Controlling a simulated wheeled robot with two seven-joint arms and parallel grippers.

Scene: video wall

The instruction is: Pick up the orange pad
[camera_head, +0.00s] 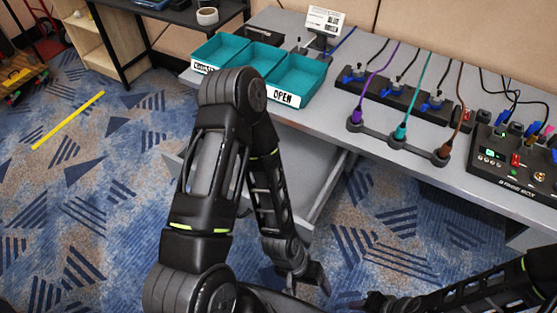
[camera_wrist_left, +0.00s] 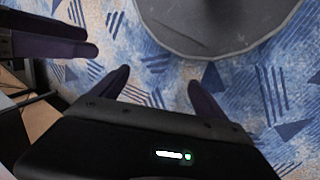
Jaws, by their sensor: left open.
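I cannot make out an orange pad in either view. My left gripper (camera_head: 318,280) hangs low over the carpet, in front of the grey desk, in the head view. In the left wrist view its two dark fingers (camera_wrist_left: 160,92) stand apart with only carpet between them, so it is open and empty. My right gripper (camera_head: 372,301) is at the bottom of the head view, close to the left one. Its fingers are too small and dark there to judge.
Teal bins (camera_head: 262,62), one labelled OPEN, stand on the grey desk (camera_head: 330,115). Right of them are a black strip with cables (camera_head: 398,98), a cable holder (camera_head: 400,137) and a control box (camera_head: 510,165). Carpet (camera_head: 80,200) at left is clear around a yellow strip (camera_head: 68,120).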

